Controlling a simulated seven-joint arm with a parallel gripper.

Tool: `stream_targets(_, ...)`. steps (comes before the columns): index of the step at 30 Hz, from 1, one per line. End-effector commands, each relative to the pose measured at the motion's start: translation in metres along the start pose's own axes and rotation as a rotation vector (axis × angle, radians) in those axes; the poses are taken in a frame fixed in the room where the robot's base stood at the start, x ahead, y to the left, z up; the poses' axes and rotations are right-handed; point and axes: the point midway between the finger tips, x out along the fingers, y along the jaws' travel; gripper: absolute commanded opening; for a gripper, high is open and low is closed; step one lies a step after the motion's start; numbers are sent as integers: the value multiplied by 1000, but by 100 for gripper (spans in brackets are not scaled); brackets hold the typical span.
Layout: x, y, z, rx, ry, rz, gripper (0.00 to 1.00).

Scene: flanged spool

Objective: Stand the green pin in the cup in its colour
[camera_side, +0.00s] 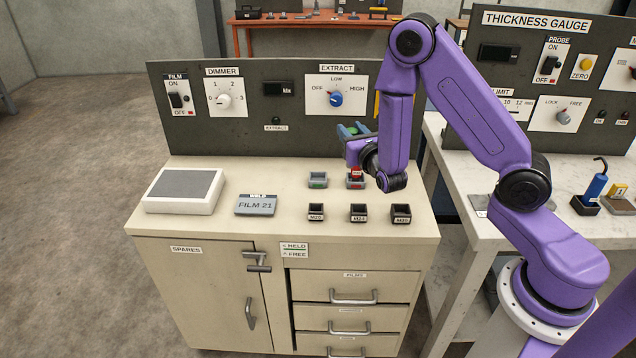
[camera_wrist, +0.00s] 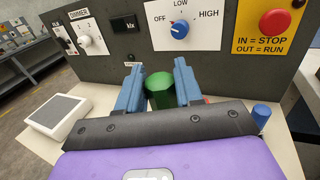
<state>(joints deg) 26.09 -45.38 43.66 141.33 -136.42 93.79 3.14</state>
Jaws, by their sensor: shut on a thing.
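My gripper (camera_side: 352,130) is shut on the green pin (camera_wrist: 159,91), which shows between the two blue fingers in the wrist view. It holds the pin above the bench, in front of the dark panel. A small grey cup with a green mark (camera_side: 317,181) stands on the bench and looks empty. It lies below and to the left of my gripper in the side view. The pin's lower end is hidden in the wrist view, and in the side view the pin is hard to tell from the fingers.
Right of the green-marked cup, a red pin (camera_side: 356,173) stands in a red-marked cup (camera_side: 355,184). A blue pin (camera_wrist: 262,112) shows at the wrist view's right. Several dark labelled holders (camera_side: 316,213) line the front. A white box (camera_side: 184,191) and FILM 21 block (camera_side: 256,205) lie left.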

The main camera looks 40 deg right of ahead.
Motion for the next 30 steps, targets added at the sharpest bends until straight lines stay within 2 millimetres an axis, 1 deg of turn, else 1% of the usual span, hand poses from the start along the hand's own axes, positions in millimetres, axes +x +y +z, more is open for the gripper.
stream_targets(5, 8, 2, -3, 5, 1, 29, 0)
stream_targets(8, 22, 6, -10, 6, -1, 29, 0)
stream_targets(19, 87, 25, -40, 5, -1, 28, 0)
stream_targets(24, 108, 32, -68, 3, 2, 29, 0)
stream_targets(27, 118, 35, -80, 3, 1, 29, 0)
stream_targets(30, 126, 38, -88, 4, 1, 29, 0)
